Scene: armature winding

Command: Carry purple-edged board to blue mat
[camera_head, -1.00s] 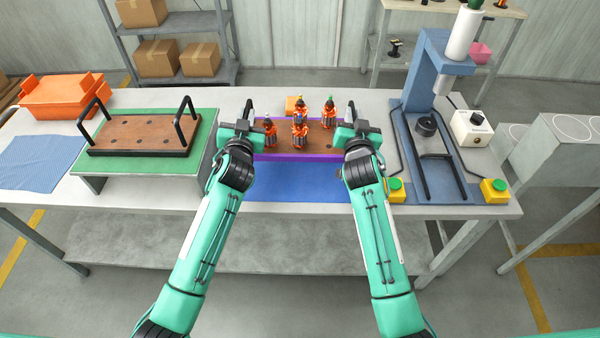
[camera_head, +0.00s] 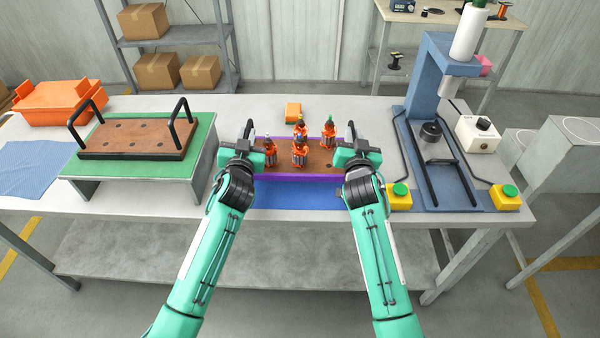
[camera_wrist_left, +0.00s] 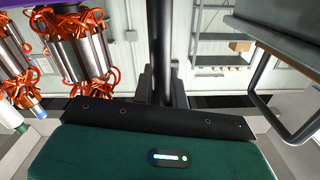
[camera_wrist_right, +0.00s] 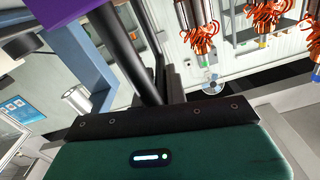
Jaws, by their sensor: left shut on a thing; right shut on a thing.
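The purple-edged board (camera_head: 300,178) has a brown top carrying several orange-wound armatures (camera_head: 299,152). It overlaps the back part of the blue mat (camera_head: 298,196) in the head view; whether it touches the mat or hangs just above it I cannot tell. My left gripper (camera_head: 243,158) is shut on the board's left black handle, whose bar (camera_wrist_left: 158,50) shows in the left wrist view. My right gripper (camera_head: 354,156) is shut on the right handle, whose bar (camera_wrist_right: 128,52) shows in the right wrist view. The armatures stand upright between the grippers.
An orange block (camera_head: 293,110) lies behind the board. A second handled board (camera_head: 135,138) sits on a green-topped stand (camera_head: 85,168) at the left, near an orange bin (camera_head: 60,102). A blue press (camera_head: 440,85) with yellow button boxes (camera_head: 399,196) stands close on the right.

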